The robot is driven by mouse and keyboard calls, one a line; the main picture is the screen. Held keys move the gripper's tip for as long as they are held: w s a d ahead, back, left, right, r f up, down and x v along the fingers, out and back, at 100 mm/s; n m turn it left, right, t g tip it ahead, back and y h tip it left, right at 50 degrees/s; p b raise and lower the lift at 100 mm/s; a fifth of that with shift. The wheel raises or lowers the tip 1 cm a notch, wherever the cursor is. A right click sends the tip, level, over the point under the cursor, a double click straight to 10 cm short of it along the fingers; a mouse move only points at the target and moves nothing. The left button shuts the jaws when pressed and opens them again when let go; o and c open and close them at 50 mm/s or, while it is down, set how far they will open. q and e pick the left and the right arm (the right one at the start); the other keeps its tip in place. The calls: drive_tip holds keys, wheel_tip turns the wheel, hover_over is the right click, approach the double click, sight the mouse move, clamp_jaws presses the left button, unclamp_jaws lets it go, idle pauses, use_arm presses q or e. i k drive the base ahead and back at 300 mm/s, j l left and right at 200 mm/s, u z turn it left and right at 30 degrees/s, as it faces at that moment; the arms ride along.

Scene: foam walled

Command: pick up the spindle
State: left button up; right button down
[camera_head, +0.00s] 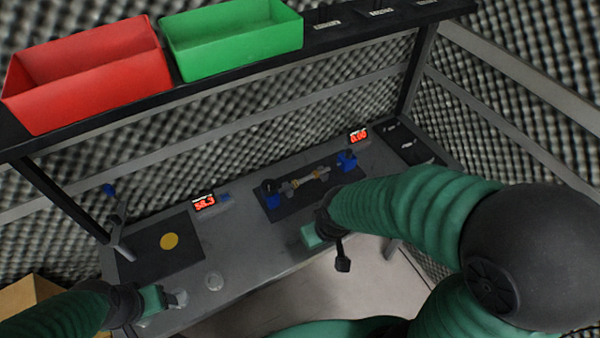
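The spindle (304,181), a grey shaft with brass-coloured parts, lies across two blue supports (347,161) on a dark mat (290,207) on the bench. My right gripper (309,236) is at the bench's front edge, just in front of the mat and apart from the spindle. Its fingers are too small and dark to show whether they are open. My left gripper (172,299) is at the front left of the bench, far from the spindle. Its finger opening cannot be made out.
A red bin (88,78) and a green bin (232,42) stand on the shelf above the bench. Displays reading 58.3 (205,202) and 0.00 (358,136) sit behind. A dark mat with a yellow disc (169,241) lies left. Clear round items (214,281) lie near the front.

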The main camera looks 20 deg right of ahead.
sight(295, 182)
drive_tip(key=l+u, duration=0.1)
drive_tip(key=u, duration=0.6)
drive_tip(key=l+u, duration=0.25)
drive_tip(key=k+l+u, duration=0.15)
drive_tip(key=l+u, duration=0.15)
drive_tip(key=l, duration=0.15)
drive_tip(key=k+l+u, duration=0.1)
drive_tip(key=l+u, duration=0.15)
drive_tip(key=k+l+u, duration=0.25)
drive_tip(key=l, duration=0.15)
drive_tip(key=k+l, duration=0.15)
drive_tip(key=l, duration=0.2)
drive_tip(key=k+l, duration=0.15)
drive_tip(key=l, duration=0.2)
drive_tip(key=i+u, duration=0.05)
